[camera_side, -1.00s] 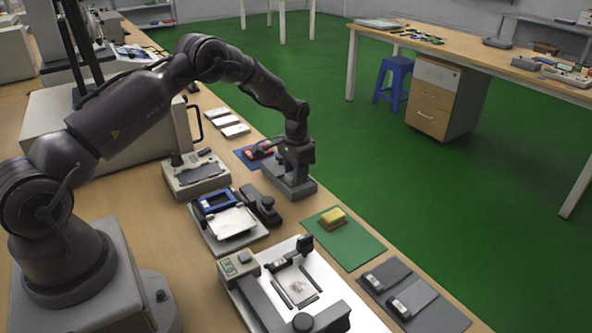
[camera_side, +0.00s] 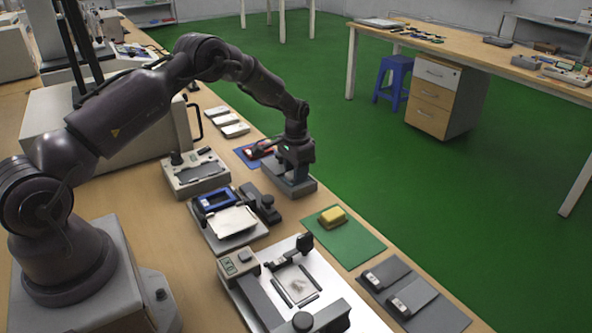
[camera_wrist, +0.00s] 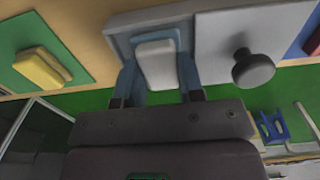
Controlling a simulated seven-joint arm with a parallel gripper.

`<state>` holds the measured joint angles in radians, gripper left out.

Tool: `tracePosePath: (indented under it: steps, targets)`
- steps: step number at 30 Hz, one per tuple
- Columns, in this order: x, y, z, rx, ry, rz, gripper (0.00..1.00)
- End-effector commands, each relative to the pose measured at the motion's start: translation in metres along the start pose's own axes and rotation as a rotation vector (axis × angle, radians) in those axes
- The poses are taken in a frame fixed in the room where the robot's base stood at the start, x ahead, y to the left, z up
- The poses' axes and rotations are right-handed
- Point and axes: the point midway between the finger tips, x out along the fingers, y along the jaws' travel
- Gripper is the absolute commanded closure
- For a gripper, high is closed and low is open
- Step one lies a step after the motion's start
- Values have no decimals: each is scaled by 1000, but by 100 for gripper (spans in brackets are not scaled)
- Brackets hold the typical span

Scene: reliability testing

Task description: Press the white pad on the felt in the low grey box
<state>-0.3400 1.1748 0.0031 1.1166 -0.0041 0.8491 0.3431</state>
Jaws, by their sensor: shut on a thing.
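The low grey box (camera_side: 309,187) stands near the table's right edge in the side view; the wrist view shows its pale wall (camera_wrist: 116,38). Blue-grey felt (camera_wrist: 150,29) lines it. The white pad (camera_wrist: 158,66) is a pale rounded block between my fingers in the wrist view. My gripper (camera_wrist: 158,80) is shut on the pad, one finger along each side. In the side view my gripper (camera_side: 297,176) points down inside the box outline and hides the pad. I cannot tell whether the pad's underside touches the felt.
A green mat (camera_side: 355,247) with a yellow block (camera_side: 332,217) lies nearer the camera. A blue mat (camera_side: 244,156) with a red item lies behind the box. A grey device (camera_side: 185,182) and a blue-framed fixture (camera_side: 215,199) stand left. A dark round knob (camera_wrist: 253,68) shows beside the box.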

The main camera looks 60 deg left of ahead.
Motion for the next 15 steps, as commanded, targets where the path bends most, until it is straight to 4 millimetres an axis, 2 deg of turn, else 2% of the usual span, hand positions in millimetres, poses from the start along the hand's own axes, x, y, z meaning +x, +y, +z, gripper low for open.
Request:
tracePosePath:
  steps: [5,15]
  targets:
    - [-1,0,1,0,-1,0,82]
    - [-30,0,0,0,0,0,82]
